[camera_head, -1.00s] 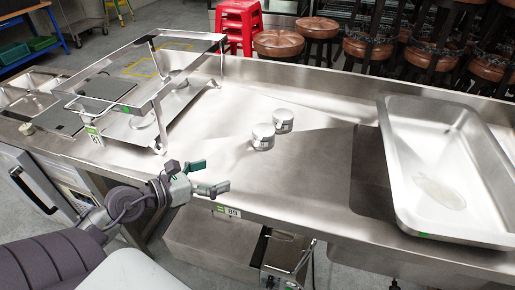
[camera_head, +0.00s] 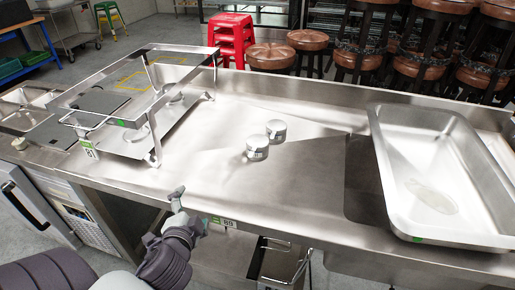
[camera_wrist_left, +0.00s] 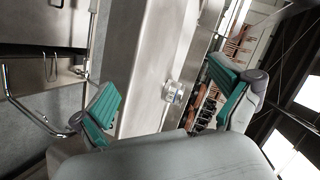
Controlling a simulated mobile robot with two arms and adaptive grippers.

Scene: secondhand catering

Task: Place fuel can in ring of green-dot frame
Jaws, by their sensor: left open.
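Two small silvery fuel cans stand upright on the steel counter, a nearer one (camera_head: 257,148) with a label and one just behind it (camera_head: 276,130). At least one can (camera_wrist_left: 173,94) shows between the fingers in the left wrist view. The steel frame (camera_head: 136,121) with a green dot (camera_head: 71,120) on its front rail stands at the counter's left. Round ring shapes (camera_head: 140,133) show on its lower level, partly hidden by the rails. My left gripper (camera_head: 190,211) is open and empty at the counter's front edge, apart from the cans. My right gripper is out of view.
A large steel pan (camera_head: 398,190) with a green mark fills the counter's right side. The counter (camera_head: 215,165) around the cans is clear. A raised lip runs along the back. Stools (camera_head: 270,56) stand behind it. A wire-handled metal box (camera_head: 284,265) is below the front edge.

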